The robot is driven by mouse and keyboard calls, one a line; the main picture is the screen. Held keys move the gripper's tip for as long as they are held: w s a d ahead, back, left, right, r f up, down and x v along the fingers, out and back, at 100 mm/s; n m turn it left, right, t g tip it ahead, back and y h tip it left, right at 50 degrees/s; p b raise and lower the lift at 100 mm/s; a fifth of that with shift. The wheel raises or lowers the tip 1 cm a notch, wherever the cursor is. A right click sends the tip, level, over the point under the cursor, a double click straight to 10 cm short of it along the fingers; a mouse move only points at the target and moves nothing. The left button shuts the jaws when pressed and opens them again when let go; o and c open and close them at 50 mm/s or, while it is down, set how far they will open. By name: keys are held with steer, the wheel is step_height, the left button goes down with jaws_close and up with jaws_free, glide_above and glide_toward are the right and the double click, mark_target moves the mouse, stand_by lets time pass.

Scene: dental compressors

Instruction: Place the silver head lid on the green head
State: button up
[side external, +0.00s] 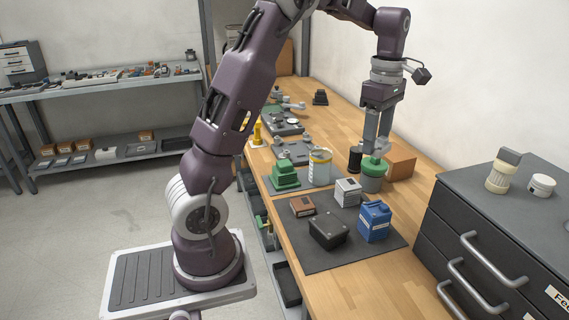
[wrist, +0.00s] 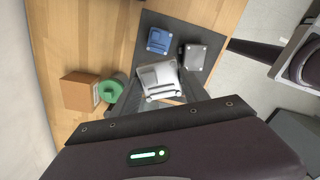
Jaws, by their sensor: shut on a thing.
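My gripper (side external: 378,150) hangs over the far right part of the bench, fingers pointing down. In the wrist view the silver head lid (wrist: 158,78) is between the fingertips and my gripper is shut on it; in the side view only a small grey piece (side external: 382,145) shows at the fingertips. The green head (side external: 284,178) is a stepped green block at the left edge of the bench mat, upright. My gripper is well to its right and higher. I cannot see the green head in the wrist view.
A green-topped jar (side external: 373,170) and a brown carton (side external: 401,164) stand right by my gripper. A white jar (side external: 320,168) with a yellow rim is beside the green head. Silver (side external: 347,191), blue (side external: 374,221), black (side external: 328,229) and brown (side external: 302,206) boxes sit on the mat.

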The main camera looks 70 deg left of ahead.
steer(key=s+a+n, duration=0.3)
steer(key=a, duration=0.4)
steer(key=s+a+n, duration=0.2)
steer(key=a+n, duration=0.2)
steer(key=a, duration=0.4)
steer(key=n, duration=0.5)
glide_above(285, 163)
step_height(285, 163, down, 15)
steer(key=shift+a+r, duration=0.15)
steer(key=shift+f, duration=0.2)
steer(key=o, duration=1.5)
steer(key=shift+f, duration=0.1)
